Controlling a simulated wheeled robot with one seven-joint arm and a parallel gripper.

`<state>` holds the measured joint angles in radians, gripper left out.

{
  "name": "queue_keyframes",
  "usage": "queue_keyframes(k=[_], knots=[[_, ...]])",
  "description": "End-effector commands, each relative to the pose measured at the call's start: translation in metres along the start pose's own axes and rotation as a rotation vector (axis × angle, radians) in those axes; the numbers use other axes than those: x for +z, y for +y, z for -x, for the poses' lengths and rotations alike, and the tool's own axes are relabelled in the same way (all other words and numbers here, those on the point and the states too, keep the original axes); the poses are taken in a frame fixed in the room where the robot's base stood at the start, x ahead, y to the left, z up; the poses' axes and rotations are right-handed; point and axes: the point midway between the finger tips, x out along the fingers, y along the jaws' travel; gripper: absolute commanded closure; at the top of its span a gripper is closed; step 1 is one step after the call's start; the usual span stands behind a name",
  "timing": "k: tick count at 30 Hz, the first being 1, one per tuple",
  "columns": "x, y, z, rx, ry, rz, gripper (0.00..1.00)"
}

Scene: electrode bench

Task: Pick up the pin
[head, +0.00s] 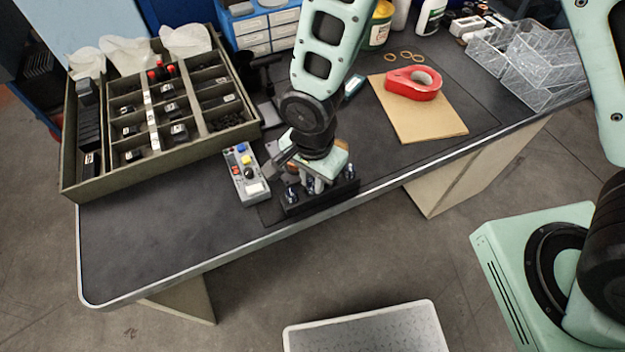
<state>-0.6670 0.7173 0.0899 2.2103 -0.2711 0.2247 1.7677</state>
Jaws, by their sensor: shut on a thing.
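My gripper (317,184) points down over a black block (322,203) near the front edge of the bench. Several small metal pins stand at the block, one at its left end (291,196) and one at its right end (349,173). The fingers are shut on a pin between these, low at the block. The gripper body and wrist hide most of the held pin, and I cannot tell whether it is still seated in the block.
A grey control box (246,176) with coloured buttons stands just left of the block. A compartment tray (85,190) fills the bench's left. A red tape roll (413,83) lies on a brown board (425,122). Clear bins (540,70) stand at right. The front left bench is clear.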

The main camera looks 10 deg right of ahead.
Motion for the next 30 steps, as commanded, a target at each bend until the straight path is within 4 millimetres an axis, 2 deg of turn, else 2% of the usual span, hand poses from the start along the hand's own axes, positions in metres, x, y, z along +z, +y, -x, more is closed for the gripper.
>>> queue_keyframes(k=[5,18,22,30], knots=[[-0.001,-0.001,0.020,-0.004,0.000,-0.001,1.00],[0.000,-0.001,0.086,-0.005,0.000,0.000,1.00],[0.000,0.000,0.094,-0.002,0.000,0.000,1.00],[0.000,0.000,0.095,-0.001,-0.001,0.001,1.00]])
